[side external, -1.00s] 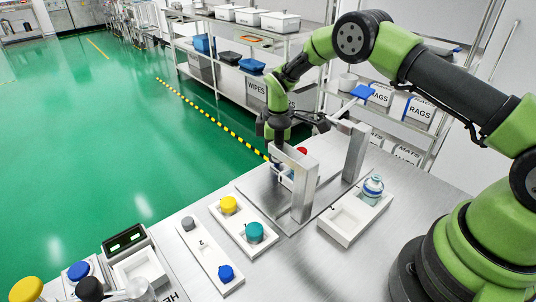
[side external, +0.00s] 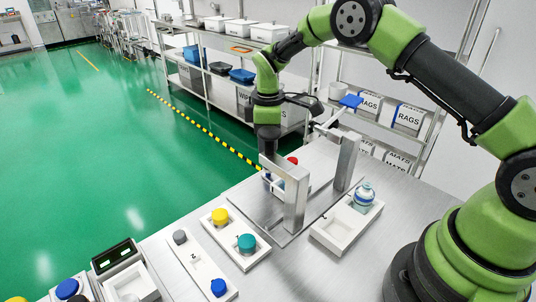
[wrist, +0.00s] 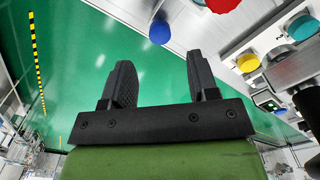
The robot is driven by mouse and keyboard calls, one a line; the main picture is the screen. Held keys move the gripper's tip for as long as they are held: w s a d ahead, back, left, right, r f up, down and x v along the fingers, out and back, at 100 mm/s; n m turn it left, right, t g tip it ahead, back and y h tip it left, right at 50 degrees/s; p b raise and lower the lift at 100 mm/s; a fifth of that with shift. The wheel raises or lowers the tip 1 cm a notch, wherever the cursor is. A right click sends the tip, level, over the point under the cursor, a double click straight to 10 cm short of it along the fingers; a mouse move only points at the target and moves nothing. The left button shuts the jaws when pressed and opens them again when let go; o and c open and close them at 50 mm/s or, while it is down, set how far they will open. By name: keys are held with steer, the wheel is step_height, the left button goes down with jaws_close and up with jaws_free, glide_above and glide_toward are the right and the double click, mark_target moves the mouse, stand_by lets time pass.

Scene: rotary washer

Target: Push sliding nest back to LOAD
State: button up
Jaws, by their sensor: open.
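My gripper is open and empty in the wrist view (wrist: 162,78), its two black fingers apart over the green floor. In the side external view my wrist points down just behind the left post of a metal frame (side external: 296,195); the fingertips are hidden there. A red cap (side external: 292,160) shows behind that post, and a red round part is cut off at the top of the wrist view (wrist: 222,3). A small blue round part (wrist: 160,32) lies ahead of the fingers. I cannot clearly make out the sliding nest; the frame hides much of the area under it.
A blue-tipped lever (side external: 350,102) stands at the frame's right post. A white two-pocket tray (side external: 335,237) holds a clear bottle (side external: 364,196). Another tray (side external: 222,236) holds yellow and teal caps. A panel (side external: 200,262) has grey and blue knobs. Shelves stand behind.

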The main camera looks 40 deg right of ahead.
step_height(320, 180, up, 4)
steer(key=shift+f, duration=0.15)
stand_by(0.3)
step_height(320, 180, down, 10)
steer(key=n, duration=1.2)
steer(key=shift+c, duration=0.2)
